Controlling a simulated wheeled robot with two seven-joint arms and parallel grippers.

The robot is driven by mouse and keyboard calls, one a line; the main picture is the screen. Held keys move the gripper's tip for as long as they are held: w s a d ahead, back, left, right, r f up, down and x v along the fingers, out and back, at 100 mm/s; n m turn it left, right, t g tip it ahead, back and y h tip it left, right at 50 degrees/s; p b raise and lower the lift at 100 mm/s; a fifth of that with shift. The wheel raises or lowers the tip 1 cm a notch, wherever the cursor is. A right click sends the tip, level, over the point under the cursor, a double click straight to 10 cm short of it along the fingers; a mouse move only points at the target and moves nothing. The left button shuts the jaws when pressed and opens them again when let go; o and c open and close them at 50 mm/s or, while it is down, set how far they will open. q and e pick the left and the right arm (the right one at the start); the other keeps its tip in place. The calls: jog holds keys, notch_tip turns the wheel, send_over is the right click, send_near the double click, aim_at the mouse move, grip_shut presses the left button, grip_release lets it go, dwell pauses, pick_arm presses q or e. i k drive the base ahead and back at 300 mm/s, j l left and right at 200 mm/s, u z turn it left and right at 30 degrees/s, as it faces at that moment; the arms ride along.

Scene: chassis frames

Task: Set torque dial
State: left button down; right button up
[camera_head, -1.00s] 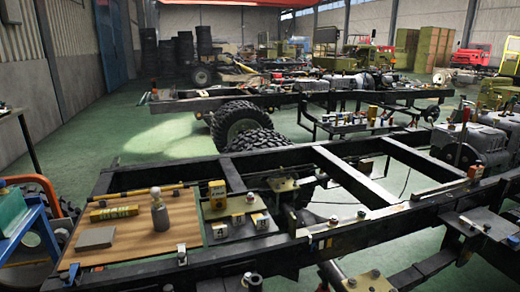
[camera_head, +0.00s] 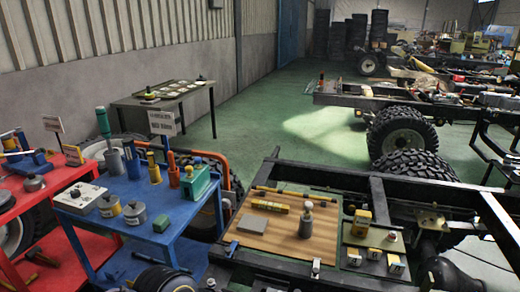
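I cannot make out a torque dial for certain at this size. A wooden board (camera_head: 262,238) lies on the near end of the black chassis frame. On it are a yellow bar with dark markings (camera_head: 270,206), a grey flat block (camera_head: 252,223) and an upright grey bottle-like piece (camera_head: 306,222). A long thin yellow-and-black rod (camera_head: 290,192) lies along the board's far edge. To the right, a dark green plate (camera_head: 352,240) carries a yellow box (camera_head: 362,222) and several small pale blocks with dark marks. Neither of my grippers shows.
A blue cart (camera_head: 150,198) at left holds tins, cylinders, a green-handled tool (camera_head: 103,122) and a green box (camera_head: 196,182). A red cart (camera_head: 20,205) stands beside it at the far left. A dark table (camera_head: 140,104) stands by the wall. Green floor (camera_head: 255,120) is clear behind.

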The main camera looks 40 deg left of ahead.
aim_at(74, 194)
jog(key=u, duration=2.55)
jog(key=i+j+u, duration=0.1)
jog(key=i+u, duration=0.15)
jog(key=i, duration=1.3)
